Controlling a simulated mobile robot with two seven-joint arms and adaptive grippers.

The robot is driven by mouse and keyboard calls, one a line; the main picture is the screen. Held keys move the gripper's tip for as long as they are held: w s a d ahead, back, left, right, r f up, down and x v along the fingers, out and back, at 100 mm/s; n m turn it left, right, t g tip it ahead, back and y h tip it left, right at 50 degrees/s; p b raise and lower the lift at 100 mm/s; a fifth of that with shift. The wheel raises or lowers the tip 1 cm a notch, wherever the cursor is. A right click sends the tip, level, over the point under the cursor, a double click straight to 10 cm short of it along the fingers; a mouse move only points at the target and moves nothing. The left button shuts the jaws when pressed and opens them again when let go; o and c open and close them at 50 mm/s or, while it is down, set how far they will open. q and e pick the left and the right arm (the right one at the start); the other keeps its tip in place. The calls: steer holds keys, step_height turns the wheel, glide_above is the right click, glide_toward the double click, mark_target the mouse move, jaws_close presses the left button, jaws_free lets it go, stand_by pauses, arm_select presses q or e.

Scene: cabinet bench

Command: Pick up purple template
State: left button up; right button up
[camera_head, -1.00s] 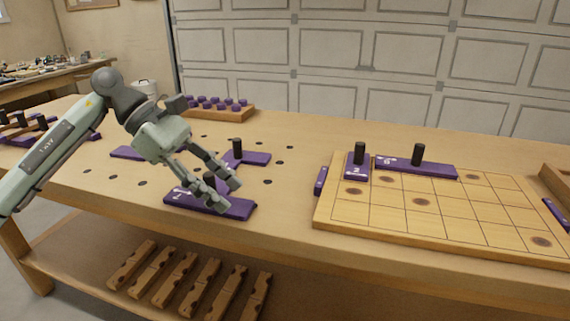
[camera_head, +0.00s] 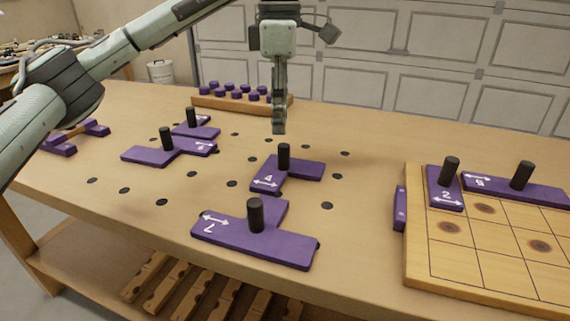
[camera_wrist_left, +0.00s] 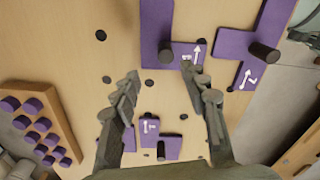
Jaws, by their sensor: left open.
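My left gripper (camera_head: 279,128) hangs above the bench in the head view, seen edge-on, behind the purple template marked 4 (camera_head: 309,170). In the left wrist view its fingers (camera_wrist_left: 164,92) are spread with nothing between them. The purple template marked 7 (camera_head: 285,248) lies at the bench front with an upright black handle. Two more purple templates lie at the left, a nearer one (camera_head: 146,155) and a farther one (camera_head: 205,131). My right gripper is not in view.
The wooden grid board (camera_head: 463,265) fills the right front of the bench. A wooden block with purple pegs (camera_head: 212,103) stands at the back and also shows in the left wrist view (camera_wrist_left: 62,125). Dark holes dot the bench top. Wooden pieces lie on the lower shelf.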

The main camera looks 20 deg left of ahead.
mark_target(284, 145)
arm_select(q)
steer(key=f, duration=0.6)
steer(key=shift+s+d, duration=0.4)
steer(key=shift+f, duration=0.55)
steer(key=shift+c, duration=0.5)
jaws_close()
